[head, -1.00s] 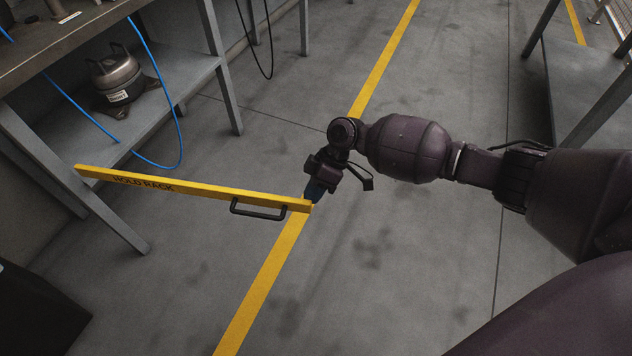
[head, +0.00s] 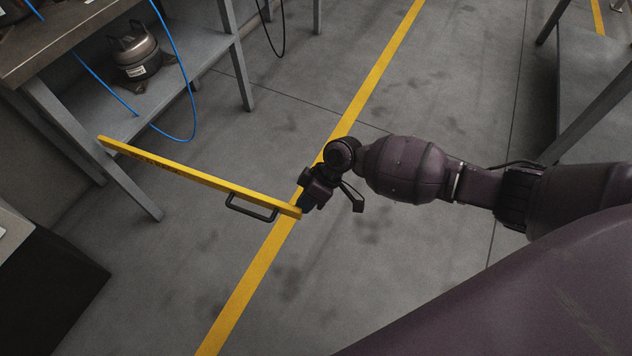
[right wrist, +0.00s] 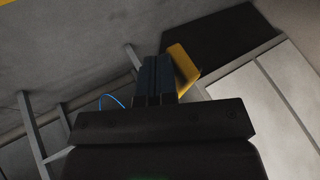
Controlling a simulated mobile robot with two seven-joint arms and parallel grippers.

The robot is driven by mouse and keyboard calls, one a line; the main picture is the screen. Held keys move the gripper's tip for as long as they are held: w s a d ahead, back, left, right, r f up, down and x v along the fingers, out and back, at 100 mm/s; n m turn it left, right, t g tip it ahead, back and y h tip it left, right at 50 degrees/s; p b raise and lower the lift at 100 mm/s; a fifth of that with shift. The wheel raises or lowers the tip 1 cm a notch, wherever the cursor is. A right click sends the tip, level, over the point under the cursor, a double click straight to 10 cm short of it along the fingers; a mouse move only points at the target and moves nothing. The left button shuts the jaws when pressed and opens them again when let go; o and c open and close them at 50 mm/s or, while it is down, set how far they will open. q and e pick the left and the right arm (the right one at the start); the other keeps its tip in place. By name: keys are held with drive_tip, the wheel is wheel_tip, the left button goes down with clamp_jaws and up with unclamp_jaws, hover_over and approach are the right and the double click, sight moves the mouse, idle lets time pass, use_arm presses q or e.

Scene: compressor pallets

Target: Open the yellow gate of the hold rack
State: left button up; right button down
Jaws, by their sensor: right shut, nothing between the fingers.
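The yellow gate (head: 190,174) is a long bar that stands out from the rack leg at the left, over the floor. A black handle (head: 252,208) is fixed along its near side, close to the free end. My right gripper (head: 307,203) is at the free end of the bar, on its far side, with fingers shut and empty. In the right wrist view the shut fingers (right wrist: 155,75) are beside the yellow bar end (right wrist: 184,68). Whether they touch it I cannot tell. My left gripper is not in view.
The hold rack's grey lower shelf (head: 112,122) carries a dark compressor (head: 135,56). A blue hose (head: 178,35) hangs in front of it. A dark box (head: 60,270) stands at lower left. Another table's leg (head: 590,110) stands at right. The floor between is clear.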

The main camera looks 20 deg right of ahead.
use_arm(q)
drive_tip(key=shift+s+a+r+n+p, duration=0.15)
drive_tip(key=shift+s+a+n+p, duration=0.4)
drive_tip(key=shift+p, duration=0.65)
use_arm(e)
drive_tip(key=s+a+m+t, duration=0.1)
drive_tip(key=s+a, duration=0.4)
drive_tip(key=a, duration=0.1)
drive_tip(key=shift+s+m, duration=0.25)
drive_tip(key=shift+m, duration=0.05)
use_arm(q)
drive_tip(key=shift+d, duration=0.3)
use_arm(e)
drive_tip(key=shift+w, duration=0.1)
